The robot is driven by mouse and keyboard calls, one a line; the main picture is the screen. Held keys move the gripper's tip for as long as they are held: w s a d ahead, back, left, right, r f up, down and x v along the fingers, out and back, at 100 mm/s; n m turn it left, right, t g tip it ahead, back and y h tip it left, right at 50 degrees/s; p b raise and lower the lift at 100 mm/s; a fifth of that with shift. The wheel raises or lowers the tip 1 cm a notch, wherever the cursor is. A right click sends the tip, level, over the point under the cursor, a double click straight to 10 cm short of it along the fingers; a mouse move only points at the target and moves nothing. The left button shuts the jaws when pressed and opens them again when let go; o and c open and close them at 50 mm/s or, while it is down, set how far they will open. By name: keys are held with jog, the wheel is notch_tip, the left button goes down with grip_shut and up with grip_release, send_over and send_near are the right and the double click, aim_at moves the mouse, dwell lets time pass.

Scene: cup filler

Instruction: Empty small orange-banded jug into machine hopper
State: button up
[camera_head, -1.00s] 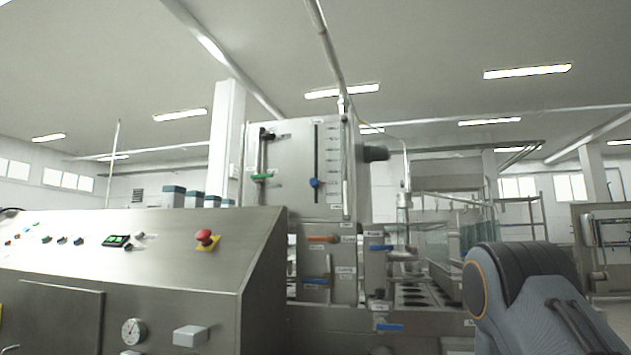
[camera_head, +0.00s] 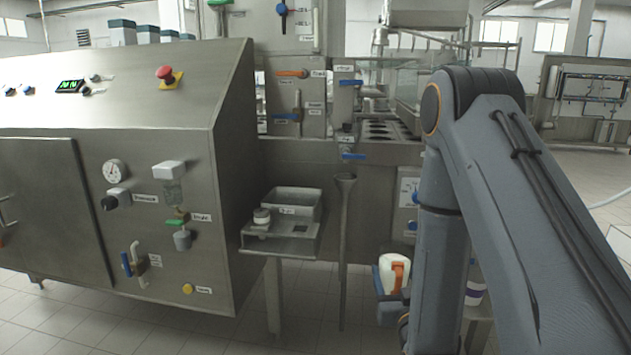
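A small white jug with an orange band (camera_head: 394,272) is low in the picture, right of centre, beside my arm. My gripper (camera_head: 385,288) is at the jug, with blue-grey parts beside and below it. It appears shut on the jug, which has no other support in sight; the finger contact is small and partly hidden. The jug looks roughly upright. The steel machine (camera_head: 385,185) stands behind it. An open-topped steel box (camera_head: 292,200) sits on a low shelf to the left. A metal vessel (camera_head: 428,14) is at the top. I cannot tell which one is the hopper.
A slim funnel-topped pipe (camera_head: 344,230) stands between the shelf and the jug. A steel control cabinet (camera_head: 225,180) fills the left. A purple-banded container (camera_head: 474,292) sits on a stand (camera_head: 478,320), partly behind my arm. Tiled floor is open at far right.

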jog(key=shift+s+r+p, duration=1.65)
jog(key=shift+s+p, duration=0.2)
jog(key=shift+p, duration=3.2)
jog(key=s+p, duration=0.1)
jog(key=p, duration=0.2)
jog(key=s+r+p, duration=0.1)
jog(key=s+p, duration=0.1)
jog(key=p, duration=0.1)
jog(key=shift+r, duration=0.2)
jog(key=shift+s+p, duration=0.2)
jog(key=shift+p, duration=0.25)
